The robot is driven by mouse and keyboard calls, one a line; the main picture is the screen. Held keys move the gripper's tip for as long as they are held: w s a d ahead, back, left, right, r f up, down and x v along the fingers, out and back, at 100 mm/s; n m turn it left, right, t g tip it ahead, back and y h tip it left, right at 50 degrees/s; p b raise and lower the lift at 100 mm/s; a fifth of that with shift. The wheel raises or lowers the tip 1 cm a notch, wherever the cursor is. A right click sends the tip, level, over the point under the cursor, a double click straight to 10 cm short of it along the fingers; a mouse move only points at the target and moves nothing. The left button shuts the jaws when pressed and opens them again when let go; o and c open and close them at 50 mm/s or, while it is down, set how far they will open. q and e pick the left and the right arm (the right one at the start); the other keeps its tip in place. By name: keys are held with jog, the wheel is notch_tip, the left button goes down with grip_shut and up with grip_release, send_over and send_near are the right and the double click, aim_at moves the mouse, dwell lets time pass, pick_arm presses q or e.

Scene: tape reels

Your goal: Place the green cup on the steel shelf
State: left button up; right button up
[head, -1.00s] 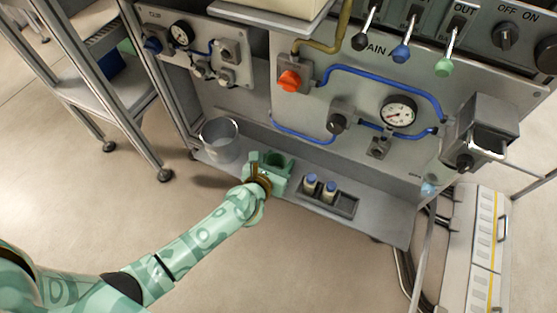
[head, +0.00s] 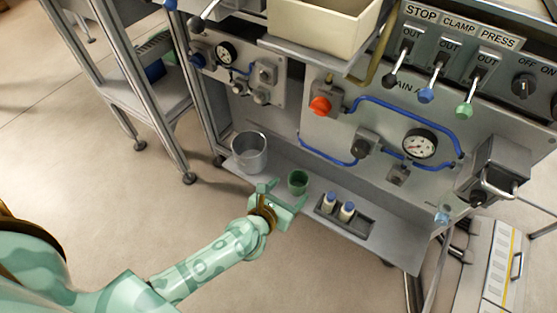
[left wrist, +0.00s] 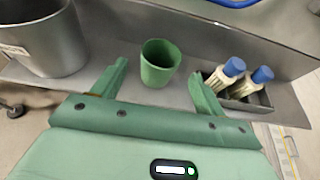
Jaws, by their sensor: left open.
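The green cup (head: 298,182) stands upright on the grey steel shelf (head: 385,238) at the foot of the machine panel. It also shows in the left wrist view (left wrist: 160,63), just beyond and between my fingers. My left gripper (head: 281,190) is open and empty, in front of the cup and apart from it. The same fingers show in the left wrist view (left wrist: 158,82). My right gripper is not in view.
A metal bucket (head: 250,153) stands on the shelf left of the cup. Two blue-capped bottles (head: 338,207) sit in a small tray to its right. The panel with blue hoses and a gauge (head: 420,144) rises behind. Open floor lies in front.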

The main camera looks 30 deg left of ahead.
pick_arm(q)
jog(key=v, duration=0.3)
jog(key=shift+s+r+p, duration=0.2)
jog(key=shift+s+p, duration=0.15)
jog(key=shift+p, duration=0.05)
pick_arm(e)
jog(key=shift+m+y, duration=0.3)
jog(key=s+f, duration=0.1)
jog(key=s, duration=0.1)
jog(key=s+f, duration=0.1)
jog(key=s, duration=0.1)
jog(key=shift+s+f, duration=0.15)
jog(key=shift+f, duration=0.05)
